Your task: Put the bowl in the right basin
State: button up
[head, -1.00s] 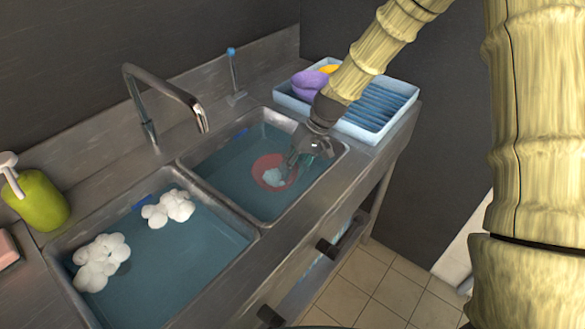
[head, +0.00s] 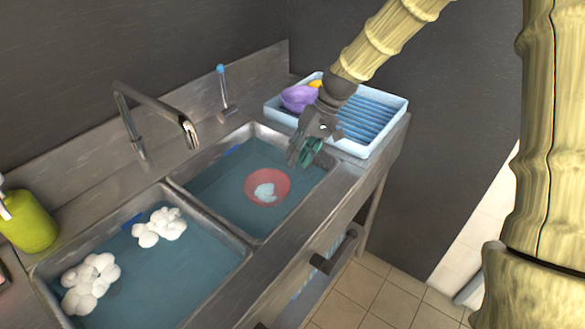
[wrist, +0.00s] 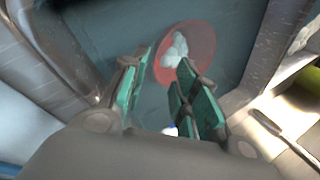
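My gripper (head: 303,155) is above the right end of the right basin, up and to the right of the bowl. In the wrist view its green-padded fingers (wrist: 160,100) are spread with nothing between them.
The left basin (head: 215,273) holds water with white foam clumps. A faucet (head: 150,110) stands behind the basins. A blue dish rack (head: 385,105) with a purple bowl (head: 298,98) stands to the right. A green soap bottle (head: 28,222) is at the far left.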

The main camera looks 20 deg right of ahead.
jog(key=shift+v, duration=1.05)
